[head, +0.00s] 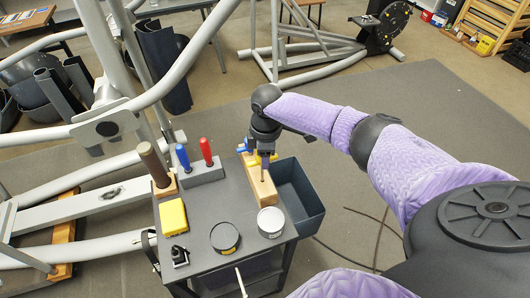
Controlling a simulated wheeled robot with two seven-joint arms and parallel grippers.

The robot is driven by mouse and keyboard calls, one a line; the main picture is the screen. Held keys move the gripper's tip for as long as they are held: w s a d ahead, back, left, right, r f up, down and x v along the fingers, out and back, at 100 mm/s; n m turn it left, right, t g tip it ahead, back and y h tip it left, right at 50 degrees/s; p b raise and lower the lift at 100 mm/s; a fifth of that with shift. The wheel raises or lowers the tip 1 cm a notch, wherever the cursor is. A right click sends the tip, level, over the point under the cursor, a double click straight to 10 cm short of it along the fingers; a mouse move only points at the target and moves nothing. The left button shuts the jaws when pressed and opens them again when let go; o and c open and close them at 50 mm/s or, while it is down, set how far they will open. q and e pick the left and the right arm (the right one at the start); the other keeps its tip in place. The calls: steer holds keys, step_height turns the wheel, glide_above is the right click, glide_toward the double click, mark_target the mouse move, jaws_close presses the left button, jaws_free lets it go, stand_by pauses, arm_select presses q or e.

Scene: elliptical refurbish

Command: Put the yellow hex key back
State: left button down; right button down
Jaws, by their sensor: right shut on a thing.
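My right gripper (264,152) reaches in from the right and points down over the wooden block (262,188) on the grey cart. It is shut on the yellow hex key (268,157), of which only small yellow parts show around the fingers. A thin shaft drops from there to the top of the block; I cannot tell whether it sits in a hole. A blue-handled key (243,147) stands at the block's far end, beside the gripper. The gripper hides part of the block. My left gripper is not in view.
The cart top (199,226) holds a yellow box (173,217), a dark round tin (225,237), a white-lidded tin (271,222), and a grey holder (206,174) with blue and red screwdrivers. A dark bin (304,208) hangs at the cart's right. Grey machine frames stand left and behind.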

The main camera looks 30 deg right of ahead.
steer(key=shift+f+b, duration=0.85)
steer(key=shift+f, duration=0.75)
steer(key=shift+f+b, duration=0.65)
steer(key=shift+f, duration=0.25)
steer(key=shift+f, duration=0.1)
steer(key=shift+f, duration=0.4)
